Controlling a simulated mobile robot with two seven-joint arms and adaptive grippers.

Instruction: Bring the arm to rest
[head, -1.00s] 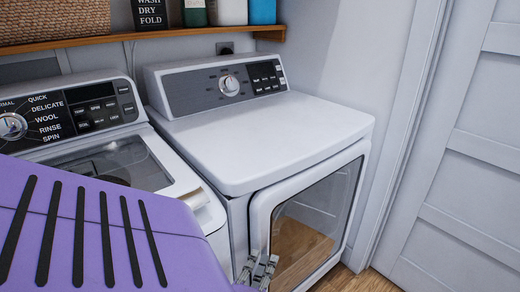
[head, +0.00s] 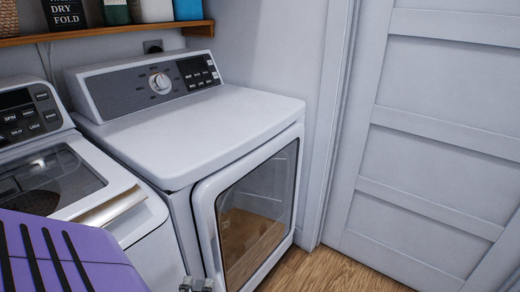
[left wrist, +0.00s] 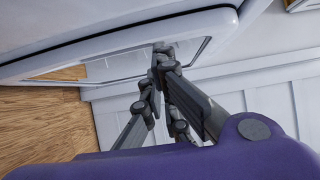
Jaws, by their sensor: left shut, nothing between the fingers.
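My left arm, with its purple casing, comes in at the lower left of the head view. Only the tip of my left gripper (head: 197,286) shows there, at the bottom edge, low in front of the dryer's left front corner. In the left wrist view the grey fingers of my left gripper (left wrist: 158,65) come together, shut and empty. They overlap the edge of the dryer's glass door in that picture; I cannot tell whether they touch it. My right gripper is in neither view.
The white dryer (head: 190,130) has a glass-fronted door (head: 258,215). The washer (head: 45,170) stands to its left. A wooden shelf (head: 110,34) runs above. A panelled room door (head: 440,140) is at right, with clear wooden floor (head: 320,272) before it.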

